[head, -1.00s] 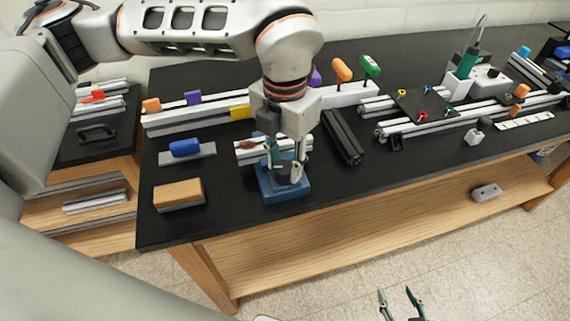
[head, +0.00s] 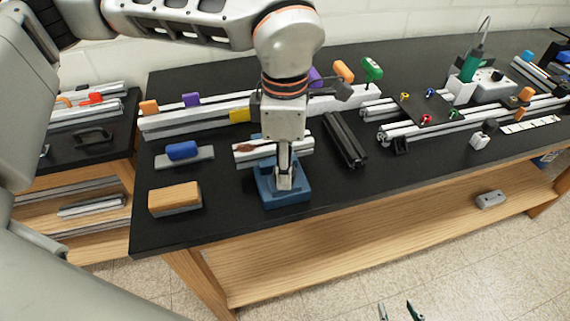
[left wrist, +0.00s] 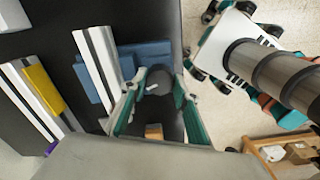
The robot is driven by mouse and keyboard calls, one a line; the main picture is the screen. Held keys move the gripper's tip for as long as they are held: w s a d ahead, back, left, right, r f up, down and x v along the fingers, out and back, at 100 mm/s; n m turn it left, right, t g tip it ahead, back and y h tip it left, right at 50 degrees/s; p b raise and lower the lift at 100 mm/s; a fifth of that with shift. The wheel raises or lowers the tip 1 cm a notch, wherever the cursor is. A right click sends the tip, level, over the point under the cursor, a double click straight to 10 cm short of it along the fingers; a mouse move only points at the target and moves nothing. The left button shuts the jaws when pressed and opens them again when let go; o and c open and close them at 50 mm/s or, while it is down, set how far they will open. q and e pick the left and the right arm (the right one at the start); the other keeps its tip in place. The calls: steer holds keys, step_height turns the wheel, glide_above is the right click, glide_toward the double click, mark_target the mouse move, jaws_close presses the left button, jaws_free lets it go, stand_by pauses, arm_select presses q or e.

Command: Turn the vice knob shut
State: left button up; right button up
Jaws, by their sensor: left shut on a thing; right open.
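The blue vice (head: 288,197) sits near the front edge of the black bench in the head view. In the left wrist view its blue body (left wrist: 105,88) lies beyond the fingers. My left gripper (head: 285,180) points down over the vice and is seen edge-on. In the left wrist view, the left gripper (left wrist: 154,90) has its two teal fingers on either side of the dark round knob (left wrist: 154,79) and is shut on it. The knob is hidden behind the gripper in the head view. My right gripper (head: 398,311) is open and empty, low over the floor.
A sanding-block-like orange and grey block (head: 175,198) and a blue-handled tool (head: 183,151) lie left of the vice. A dark rail (head: 344,138) lies to its right. Silver extrusions (head: 195,118) run behind. The bench front edge is close to the vice.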

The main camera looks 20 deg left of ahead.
arm_select(q)
steer(key=m, duration=0.6)
steer(key=shift+r+m, duration=0.1)
steer(key=shift+m, duration=0.2)
steer(key=m+p, duration=0.1)
steer(key=m, duration=0.4)
steer(key=m+p, duration=0.1)
steer(key=m, duration=0.3)
steer(key=m+p, duration=0.1)
steer(key=m, duration=0.2)
steer(key=shift+m+p, duration=0.3)
steer(key=shift+p, duration=0.05)
steer(key=m+p, duration=0.1)
steer(key=m, duration=0.3)
steer(key=shift+m+p, duration=0.3)
steer(key=shift+p, duration=0.05)
steer(key=shift+m, duration=0.5)
